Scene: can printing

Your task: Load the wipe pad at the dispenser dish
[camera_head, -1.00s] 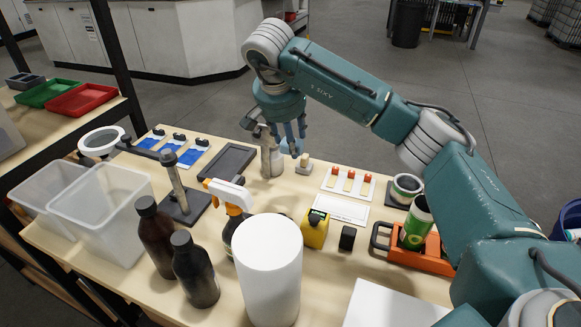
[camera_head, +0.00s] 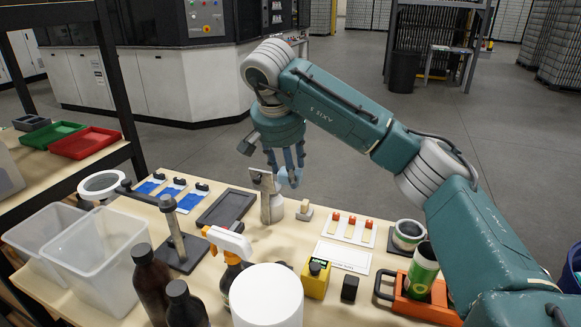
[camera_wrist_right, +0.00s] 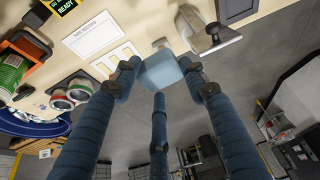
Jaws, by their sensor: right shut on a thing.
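My right gripper (camera_head: 284,174) hangs above the far edge of the table. It is shut on a light blue wipe pad (camera_head: 291,177), a small block that shows clearly between the fingers in the right wrist view (camera_wrist_right: 160,73). The dispenser (camera_head: 271,208) is a grey bottle with a flat metal top, just left of and below the gripper in the head view. Its metal dish top also shows in the right wrist view (camera_wrist_right: 195,24). The pad looks apart from the dish; the exact height gap is unclear. My left gripper is not in view.
A small block with a handle (camera_head: 305,212) stands right of the dispenser. A dark tray (camera_head: 226,208) lies left. A card with red-topped pieces (camera_head: 347,229) is to the right. A spray bottle (camera_head: 231,245) and a white cylinder (camera_head: 267,298) stand in front. Floor lies beyond the table.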

